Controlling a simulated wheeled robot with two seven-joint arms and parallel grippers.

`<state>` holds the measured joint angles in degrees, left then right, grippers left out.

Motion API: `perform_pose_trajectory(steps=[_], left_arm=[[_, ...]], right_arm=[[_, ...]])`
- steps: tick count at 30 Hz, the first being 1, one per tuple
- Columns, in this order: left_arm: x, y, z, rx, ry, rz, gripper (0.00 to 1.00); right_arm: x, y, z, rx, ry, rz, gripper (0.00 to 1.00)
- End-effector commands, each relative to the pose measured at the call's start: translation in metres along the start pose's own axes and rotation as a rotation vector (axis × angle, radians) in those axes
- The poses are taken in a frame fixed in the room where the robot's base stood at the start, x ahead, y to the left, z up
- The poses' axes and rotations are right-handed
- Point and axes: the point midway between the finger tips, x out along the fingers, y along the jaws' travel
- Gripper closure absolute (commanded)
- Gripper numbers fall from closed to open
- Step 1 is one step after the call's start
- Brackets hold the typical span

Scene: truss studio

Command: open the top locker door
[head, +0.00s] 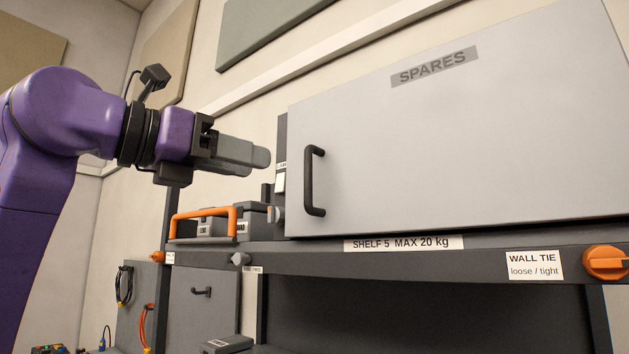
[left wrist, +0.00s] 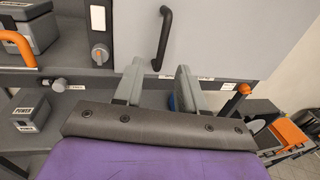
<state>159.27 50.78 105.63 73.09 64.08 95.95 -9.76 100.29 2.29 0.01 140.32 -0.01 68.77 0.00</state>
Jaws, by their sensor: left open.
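The top locker door (head: 460,130) is a light grey panel marked SPARES, and it looks closed. Its black bar handle (head: 314,181) is upright near the door's left edge. The handle (left wrist: 163,38) also shows in the left wrist view, beyond and above the fingertips. My left gripper (head: 264,157) is to the left of the handle in the head view, apart from it. In the left wrist view its two grey fingers (left wrist: 158,78) are spread, with nothing between them. My right gripper is in neither view.
Dark boxes (head: 215,225) and an orange-handled item (head: 203,212) stand on the shelf (head: 400,260) beside the locker. An orange wall-tie knob (head: 605,262) is at the right of the shelf edge.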

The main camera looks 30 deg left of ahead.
Motion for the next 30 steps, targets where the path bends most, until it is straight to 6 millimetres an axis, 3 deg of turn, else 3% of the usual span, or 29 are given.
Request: perform_pose_trajectory(steps=[15,26,30], left_arm=[[0.091,0.004,0.003,0.001,0.002,0.011,0.6],[0.1,0.002,0.0,0.0,-0.001,0.008,0.6],[0.101,0.002,0.0,0.001,-0.001,0.007,1.0]], right_arm=[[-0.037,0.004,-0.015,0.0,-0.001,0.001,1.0],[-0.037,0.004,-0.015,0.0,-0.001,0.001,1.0],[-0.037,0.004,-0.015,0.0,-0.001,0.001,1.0]])
